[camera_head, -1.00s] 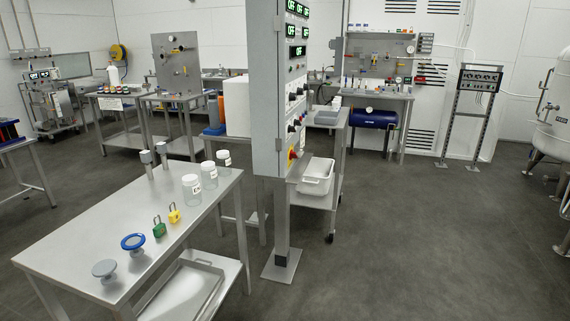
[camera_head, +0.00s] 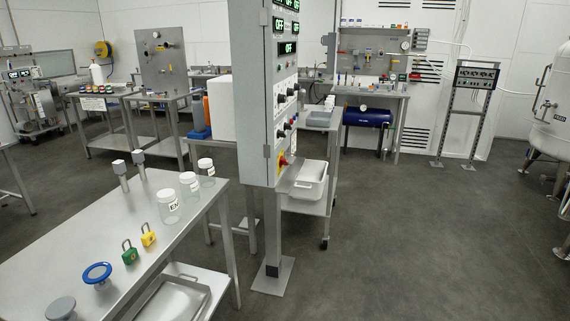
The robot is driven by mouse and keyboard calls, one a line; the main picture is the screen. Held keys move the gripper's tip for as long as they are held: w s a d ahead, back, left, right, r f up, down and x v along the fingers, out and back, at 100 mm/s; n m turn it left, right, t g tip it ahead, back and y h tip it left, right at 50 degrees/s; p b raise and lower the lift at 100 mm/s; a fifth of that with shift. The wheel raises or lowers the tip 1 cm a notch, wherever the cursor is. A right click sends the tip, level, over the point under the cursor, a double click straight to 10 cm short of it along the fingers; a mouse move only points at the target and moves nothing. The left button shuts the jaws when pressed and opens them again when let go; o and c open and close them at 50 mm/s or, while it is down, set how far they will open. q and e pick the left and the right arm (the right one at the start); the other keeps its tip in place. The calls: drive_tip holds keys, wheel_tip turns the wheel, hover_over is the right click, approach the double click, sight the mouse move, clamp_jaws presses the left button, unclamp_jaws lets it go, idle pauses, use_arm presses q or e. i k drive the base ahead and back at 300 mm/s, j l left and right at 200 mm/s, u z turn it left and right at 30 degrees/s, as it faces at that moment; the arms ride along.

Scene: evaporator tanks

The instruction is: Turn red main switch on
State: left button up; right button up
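The red main switch (camera_head: 283,160) sits low on the front of the grey control cabinet (camera_head: 257,95), on a yellow plate. I see the panel at a steep angle, so the switch's exact position is hard to read. Above it are several dark knobs and green displays (camera_head: 288,48) reading OFF. The cabinet stands on a post with a flat foot (camera_head: 273,275) on the floor. Neither of my grippers is in view.
A steel table (camera_head: 150,215) at the left front holds jars, padlocks, and a blue handwheel (camera_head: 97,273). A cart with a white bin (camera_head: 308,180) stands just behind the cabinet. The floor (camera_head: 420,240) to the right is open. A tank (camera_head: 552,115) stands at the far right.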

sight(283, 162)
drive_tip(key=i+l, duration=0.6)
drive_tip(key=i+l+u, duration=0.1)
drive_tip(key=i+l, duration=0.45)
drive_tip(key=l, duration=0.25)
